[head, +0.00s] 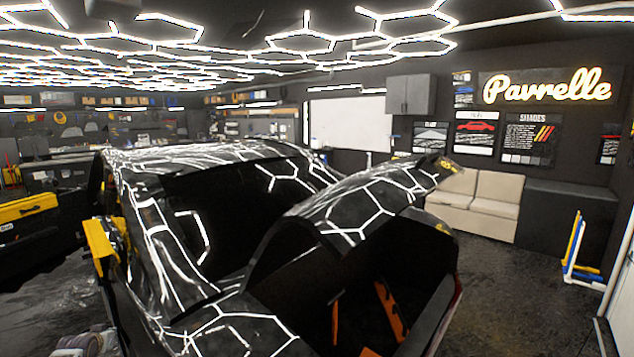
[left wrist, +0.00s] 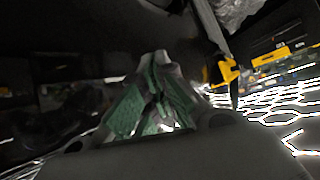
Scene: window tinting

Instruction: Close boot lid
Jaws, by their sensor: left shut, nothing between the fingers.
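A glossy black car (head: 150,215) stands in the head view, reflecting the hexagonal ceiling lights. Its boot lid (head: 350,205) is raised, with its far end tilted up to the right. The boot (head: 370,290) below is open and dark, with orange strips inside. My left gripper (left wrist: 155,60) shows only in the left wrist view, with green-padded fingers closed together and nothing held. The lid cannot be made out for sure in that view, so I cannot tell how far the gripper is from it. My right gripper is not in view.
A beige sofa (head: 478,200) and a dark cabinet (head: 565,225) stand along the back right wall. A blue and yellow stand (head: 575,255) is at the right. A yellow-topped workbench (head: 28,208) is at the left. The dark floor right of the car looks clear.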

